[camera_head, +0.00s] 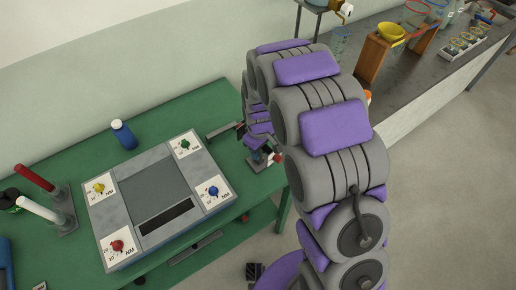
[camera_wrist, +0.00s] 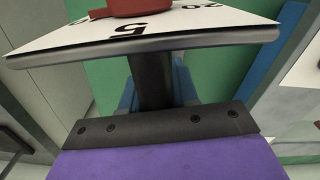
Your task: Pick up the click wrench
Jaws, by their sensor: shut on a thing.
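My gripper (camera_head: 262,148) is at the right edge of the green table, right of the grey test panel. In the wrist view it is shut close to a thing with a white dial plate (camera_wrist: 150,36), a red knob (camera_wrist: 130,7) and a dark stem (camera_wrist: 150,80). I take this to be the click wrench. Its red and white end (camera_head: 276,157) shows beside my gripper in the head view. A dark bar (camera_head: 224,129) lies left of the gripper; I cannot tell whether it joins the held thing. The fingertips are mostly hidden.
The grey panel (camera_head: 160,190) has several coloured knobs on white dials. A blue bottle (camera_head: 124,134) stands behind it. Red (camera_head: 34,177) and white (camera_head: 42,211) handled tools stand at left. A bench (camera_head: 405,90) with a yellow bowl (camera_head: 391,32) is at the back right. Open floor lies right.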

